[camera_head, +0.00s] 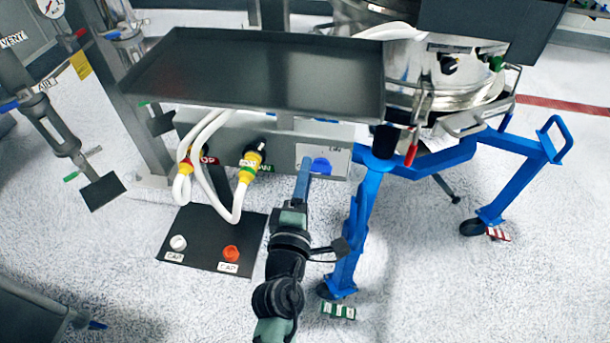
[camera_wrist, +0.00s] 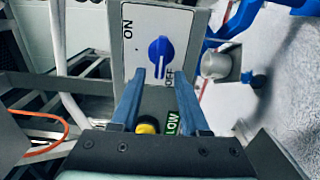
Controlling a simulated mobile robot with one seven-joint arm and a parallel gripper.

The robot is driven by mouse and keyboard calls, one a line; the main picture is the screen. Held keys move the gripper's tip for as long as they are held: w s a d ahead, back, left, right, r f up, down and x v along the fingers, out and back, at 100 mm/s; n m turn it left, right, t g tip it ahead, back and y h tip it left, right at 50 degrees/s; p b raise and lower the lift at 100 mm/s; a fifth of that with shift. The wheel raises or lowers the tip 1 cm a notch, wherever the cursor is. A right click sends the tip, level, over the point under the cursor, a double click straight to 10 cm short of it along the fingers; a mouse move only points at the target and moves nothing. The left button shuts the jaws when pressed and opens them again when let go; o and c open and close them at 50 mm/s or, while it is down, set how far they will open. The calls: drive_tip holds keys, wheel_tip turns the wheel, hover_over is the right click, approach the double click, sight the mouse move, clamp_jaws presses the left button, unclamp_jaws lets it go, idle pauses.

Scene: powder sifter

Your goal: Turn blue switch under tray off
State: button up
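The blue switch (camera_wrist: 160,55) is a rotary knob on a pale plate. In the wrist view its handle runs nearly upright, with the ON label (camera_wrist: 128,29) at upper left and the OFF label (camera_wrist: 168,78) at lower right. In the head view the blue switch (camera_head: 321,165) sits on a grey box below the dark tray (camera_head: 255,70). My gripper (camera_wrist: 159,76) is open, its two blue fingers apart and pointing at the knob. No grip on it shows. In the head view my gripper (camera_head: 304,164) is just left of the knob.
A blue stand (camera_head: 360,225) rises right of my arm. White hoses with yellow connectors (camera_head: 250,163) hang to the left. A black mat (camera_head: 205,253) with a white cap and an orange cap lies lower left. The tray overhangs the box.

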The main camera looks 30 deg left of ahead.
drive_tip(key=b+v, duration=0.2)
drive_tip(key=v, duration=1.1)
idle(0.5)
